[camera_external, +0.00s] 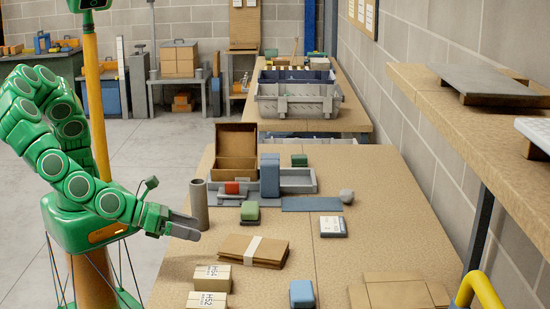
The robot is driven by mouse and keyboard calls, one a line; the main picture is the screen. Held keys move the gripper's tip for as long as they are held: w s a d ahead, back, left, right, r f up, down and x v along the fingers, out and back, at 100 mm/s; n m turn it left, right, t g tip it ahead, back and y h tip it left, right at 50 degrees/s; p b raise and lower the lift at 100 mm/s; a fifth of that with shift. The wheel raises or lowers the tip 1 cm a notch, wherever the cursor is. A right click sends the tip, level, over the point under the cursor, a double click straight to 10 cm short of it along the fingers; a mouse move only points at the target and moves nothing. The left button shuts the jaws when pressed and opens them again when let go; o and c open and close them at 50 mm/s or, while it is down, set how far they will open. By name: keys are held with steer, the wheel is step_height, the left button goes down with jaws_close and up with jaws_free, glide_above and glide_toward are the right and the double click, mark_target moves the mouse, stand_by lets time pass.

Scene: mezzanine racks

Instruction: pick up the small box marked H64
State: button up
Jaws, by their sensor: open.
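The small box that seems to be marked H64 (212,279) sits on the near left part of the table; its label is small and hard to read. A similar small box marked H52 (206,300) stands just in front of it, partly cut off by the lower edge of the view. My gripper (194,228) is open and empty over the table's left side. It is behind the H64 box, apart from it, and pointing to the right.
A grey cylinder (199,205) stands close behind my gripper. A flat brown package with a pale band (253,250) lies right of the H64 box. A blue block (301,294) and a flat cardboard piece (400,293) lie farther right. A wooden shelf (470,120) overhangs the right side.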

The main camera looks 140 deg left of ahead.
mark_target(205, 272)
steer(key=w+d+f+m, duration=0.1)
steer(key=f, duration=0.1)
steer(key=w+d+f+m+h, duration=0.1)
steer(key=d, duration=0.1)
steer(key=d+f+m+t, duration=0.1)
steer(key=d+f+m, duration=0.1)
steer(key=shift+w+f+h, duration=0.3)
steer(key=shift+w, duration=0.1)
steer(key=shift+x, duration=1.35)
steer(key=x, duration=0.3)
steer(key=shift+w+d+f, duration=0.15)
steer(key=shift+w+f, duration=0.1)
steer(key=shift+w, duration=0.1)
steer(key=shift+w+a+f, duration=0.25)
steer(key=shift+w+a, duration=0.2)
steer(key=shift+w, duration=0.05)
steer(key=c, duration=1.1)
